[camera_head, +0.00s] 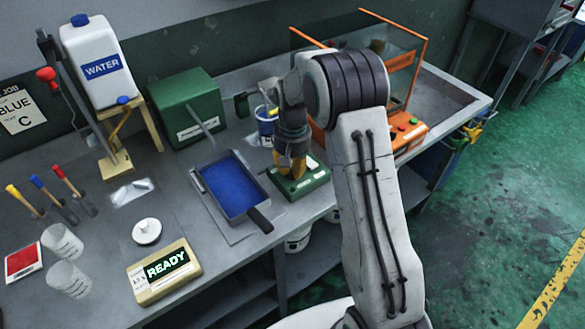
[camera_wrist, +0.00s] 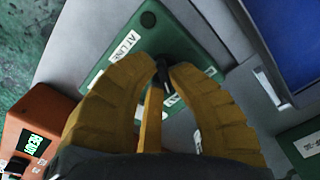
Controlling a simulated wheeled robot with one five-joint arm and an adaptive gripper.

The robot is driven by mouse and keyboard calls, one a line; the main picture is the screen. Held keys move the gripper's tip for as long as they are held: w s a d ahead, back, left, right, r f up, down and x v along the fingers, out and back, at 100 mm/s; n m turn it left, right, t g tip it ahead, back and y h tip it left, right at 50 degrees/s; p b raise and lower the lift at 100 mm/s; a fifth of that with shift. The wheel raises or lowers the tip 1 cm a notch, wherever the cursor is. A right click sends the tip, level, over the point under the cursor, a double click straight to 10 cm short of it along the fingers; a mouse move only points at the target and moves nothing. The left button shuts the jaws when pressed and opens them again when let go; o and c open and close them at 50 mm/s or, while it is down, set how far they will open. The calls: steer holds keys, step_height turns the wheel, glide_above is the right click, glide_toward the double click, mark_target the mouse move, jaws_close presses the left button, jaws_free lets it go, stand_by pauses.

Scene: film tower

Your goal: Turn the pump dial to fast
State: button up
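A green control box (camera_head: 316,178) sits at the bench's front edge, right of the blue tray. In the wrist view the box (camera_wrist: 184,44) shows white labels; one reads "AT LINE", the others are partly hidden by my fingers. The black pump dial (camera_wrist: 162,68) stands up from its top. My gripper (camera_head: 293,172) points down over the box with yellow fingers. In the wrist view my gripper's fingertips (camera_wrist: 164,64) close in on both sides of the dial and appear to touch it. The dial's setting cannot be read. In the head view the dial is hidden by my gripper.
The blue-filled tray (camera_head: 198,178) with a black handle lies left of the box. A paint can (camera_head: 266,128) stands behind it. An orange unit (camera_head: 408,130) stands right, behind my arm. A display (camera_head: 165,270) reads "READY" at the front left.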

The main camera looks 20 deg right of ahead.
steer(key=o, duration=0.5)
steer(key=shift+r, duration=0.1)
step_height(320, 180, up, 12)
steer(key=shift+f, duration=0.1)
stand_by(0.4)
stand_by(0.5)
steer(key=n, duration=0.2)
glide_above(296, 185)
steer(key=shift+g, duration=0.3)
step_height(296, 185, down, 5)
steer(key=shift+f, duration=0.1)
steer(key=shift+s+a+r+n+t, duration=0.1)
steer(key=shift+s+r+t, duration=1.1)
steer(key=shift+s, duration=2.85)
steer(key=shift+s+d+r+n+t, duration=0.1)
steer(key=shift+s+r+t, duration=0.15)
steer(key=shift+s+r, duration=2.8)
steer(key=shift+s+a+r+n+t, duration=0.1)
steer(key=shift+s+r+t, duration=0.55)
steer(key=shift+s, duration=4.4)
